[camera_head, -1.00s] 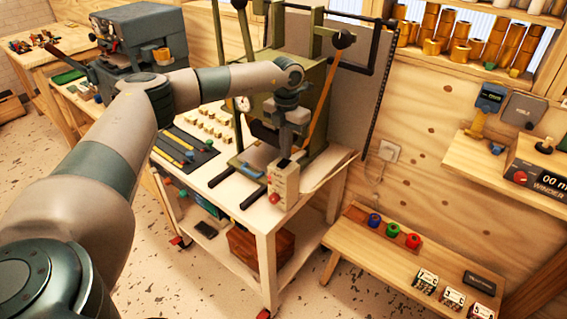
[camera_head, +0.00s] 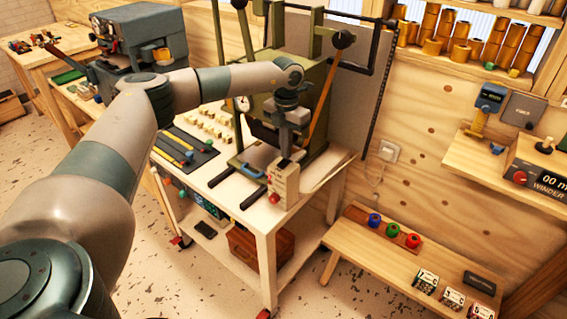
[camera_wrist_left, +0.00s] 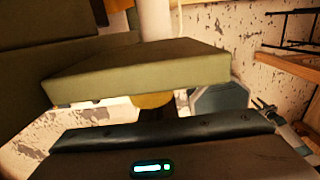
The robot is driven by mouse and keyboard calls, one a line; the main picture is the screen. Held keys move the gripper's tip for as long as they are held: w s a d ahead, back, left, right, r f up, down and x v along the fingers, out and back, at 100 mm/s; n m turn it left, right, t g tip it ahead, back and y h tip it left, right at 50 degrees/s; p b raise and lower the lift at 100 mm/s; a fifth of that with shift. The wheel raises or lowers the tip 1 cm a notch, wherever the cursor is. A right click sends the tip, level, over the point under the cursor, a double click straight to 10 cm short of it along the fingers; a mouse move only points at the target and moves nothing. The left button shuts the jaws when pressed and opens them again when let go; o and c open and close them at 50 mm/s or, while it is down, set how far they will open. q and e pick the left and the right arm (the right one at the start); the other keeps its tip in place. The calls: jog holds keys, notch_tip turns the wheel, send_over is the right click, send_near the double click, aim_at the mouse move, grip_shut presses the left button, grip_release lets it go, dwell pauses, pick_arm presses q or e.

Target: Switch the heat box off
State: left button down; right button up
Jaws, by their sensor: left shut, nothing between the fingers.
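The heat box appears to be the small cream box (camera_head: 287,183) at the front right corner of the pale table. It has a dark marked face and a red knob (camera_head: 274,198) low on its front. My left gripper (camera_head: 285,157) points down at the top of this box. It is shut and empty; whether its tips touch the box I cannot tell. In the left wrist view an olive slab (camera_wrist_left: 140,78) fills the middle, and the box is not recognisable.
The olive press (camera_head: 312,85) stands close behind my left gripper, with an orange lever (camera_head: 321,105) beside it. A dark mat with tools (camera_head: 184,148) lies to the left. A low wooden bench (camera_head: 375,262) with coloured spools stands to the right.

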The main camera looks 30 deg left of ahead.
pick_arm(q)
jog(key=shift+s+f+b, duration=0.1)
jog(key=shift+f+b, duration=0.35)
jog(key=shift+f, duration=0.3)
dwell(0.7)
jog(key=shift+r, duration=0.15)
jog(key=shift+r+p, duration=0.6)
jog(key=shift+r, duration=0.15)
jog(key=shift+r+p, duration=1.35)
jog(key=shift+r, duration=1.3)
